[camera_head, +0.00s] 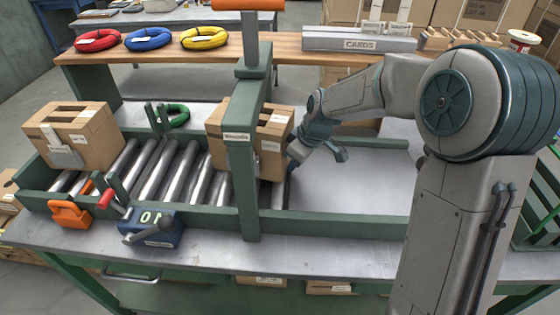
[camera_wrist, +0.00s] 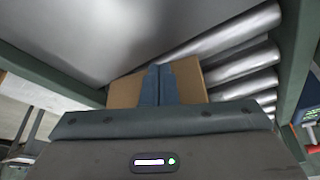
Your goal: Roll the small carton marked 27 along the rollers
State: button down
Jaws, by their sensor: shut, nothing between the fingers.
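A brown carton (camera_head: 272,143) with white labels sits on the rollers (camera_head: 172,165), partly hidden behind a green upright post. A second brown carton (camera_head: 92,142) with a grey clip-like piece on its front stands at the left end of the rollers. I cannot read a 27 on either. My gripper (camera_head: 293,157) is at the right side of the post-side carton. In the wrist view my gripper (camera_wrist: 158,70) has its fingers together, empty, against or just before a brown carton face (camera_wrist: 188,80). I cannot tell whether they touch.
The green post (camera_head: 246,190) with an orange-topped handle rises at the conveyor's front. The grey surface right is clear.

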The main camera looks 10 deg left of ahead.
jog(key=shift+a, duration=1.05)
jog(key=shift+d, duration=1.25)
jog(key=w+a+p+v, duration=0.1)
jog(key=w+p+v, duration=0.1)
jog(key=p+v, duration=0.6)
jog(key=v, duration=0.5)
jog(key=shift+r+p, duration=0.4)
jog(key=s+d+r+m+h, duration=0.1)
jog(key=s+d+m, duration=0.3)
jog(key=s, duration=0.4)
jog(key=s+d+r+m+h, duration=0.1)
jog(key=s+d+m, duration=0.3)
jog(key=s, duration=0.4)
jog(key=s+d+r+m+t+h, duration=0.1)
jog(key=s+d+r+m, duration=0.1)
jog(key=s+d+m, duration=0.2)
jog(key=s+d, duration=0.2)
jog(key=s, duration=0.2)
jog(key=shift+s+h, duration=0.25)
jog(key=shift+h, duration=0.05)
